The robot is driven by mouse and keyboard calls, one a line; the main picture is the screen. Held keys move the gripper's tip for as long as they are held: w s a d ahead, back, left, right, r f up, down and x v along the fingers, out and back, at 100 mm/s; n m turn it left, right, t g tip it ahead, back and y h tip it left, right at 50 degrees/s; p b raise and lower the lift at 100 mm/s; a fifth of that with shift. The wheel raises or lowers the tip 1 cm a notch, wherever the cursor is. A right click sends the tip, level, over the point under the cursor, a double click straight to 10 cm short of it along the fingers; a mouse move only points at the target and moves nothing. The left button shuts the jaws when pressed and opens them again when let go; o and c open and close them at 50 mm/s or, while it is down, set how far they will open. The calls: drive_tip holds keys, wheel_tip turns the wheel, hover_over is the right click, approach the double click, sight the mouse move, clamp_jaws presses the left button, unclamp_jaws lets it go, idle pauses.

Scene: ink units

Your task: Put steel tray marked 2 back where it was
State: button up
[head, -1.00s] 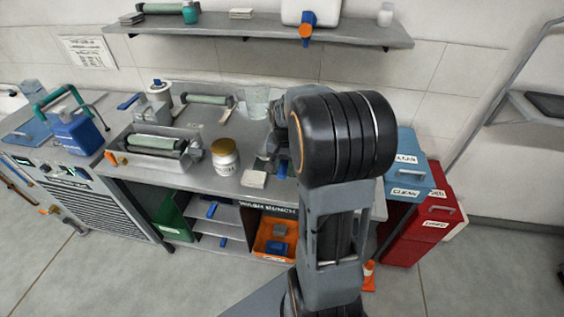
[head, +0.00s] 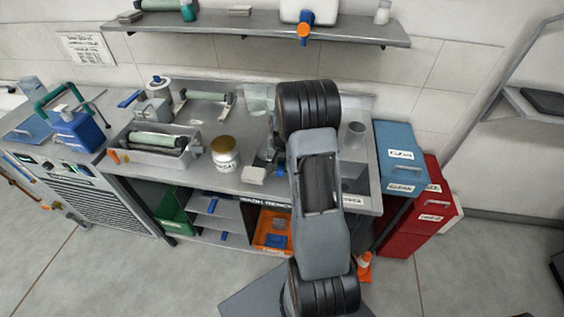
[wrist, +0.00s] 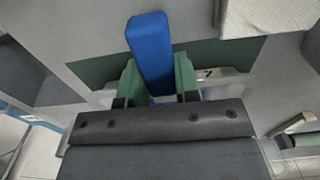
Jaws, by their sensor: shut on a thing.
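In the wrist view the green fingers of my gripper (wrist: 155,80) are shut on an upright blue handle (wrist: 152,50). A pale grey steel tray (wrist: 232,82) shows behind the fingers, with a dark mark like a 2 or 7, and seems to belong to the handle. Most of the tray is hidden by my gripper. Under it lies a dark green strip on the grey bench. In the head view a bit of blue (head: 281,169) shows beside my arm, near the white cloth stack (head: 254,175); my arm hides the rest.
Shelves (head: 215,207) with blue-handled things, a green bin (head: 174,212) and an orange bin (head: 264,228) are below. Blue and red cabinets (head: 432,215) stand right.

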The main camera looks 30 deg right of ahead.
drive_tip(key=shift+f, duration=0.15)
drive_tip(key=shift+f, duration=0.15)
drive_tip(key=o, duration=0.9)
